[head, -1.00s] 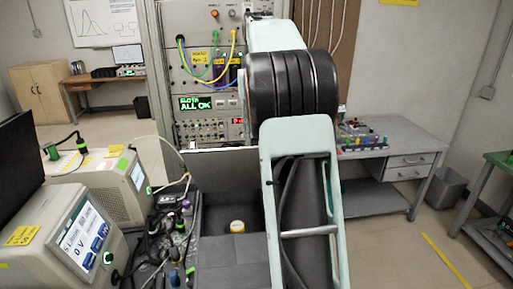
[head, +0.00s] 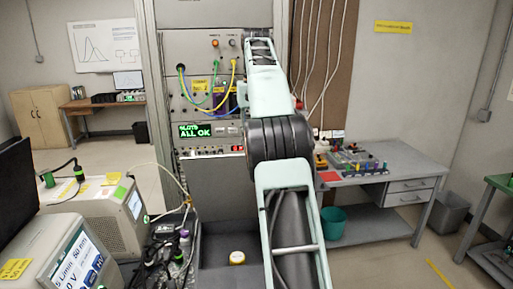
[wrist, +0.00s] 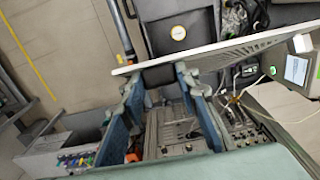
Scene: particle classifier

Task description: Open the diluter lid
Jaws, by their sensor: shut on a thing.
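The diluter lid appears to be the pale, finely perforated panel (wrist: 235,47) seen nearly edge-on across the wrist view. In the head view a grey upright panel (head: 224,185) in front of the rack seems to be the same lid. My gripper (wrist: 160,82) has two blue-grey fingers, one on each side of a dark piece at the lid's edge, and is shut on the lid there. The exact contact is partly hidden. In the head view my gripper is hidden behind my arm.
The instrument rack (head: 205,80) with coloured cables stands ahead. Instrument boxes (head: 98,205) and tangled cables (head: 168,240) crowd the left. A grey workbench (head: 400,160) with small parts stands right, with a teal bin (head: 332,222) under it.

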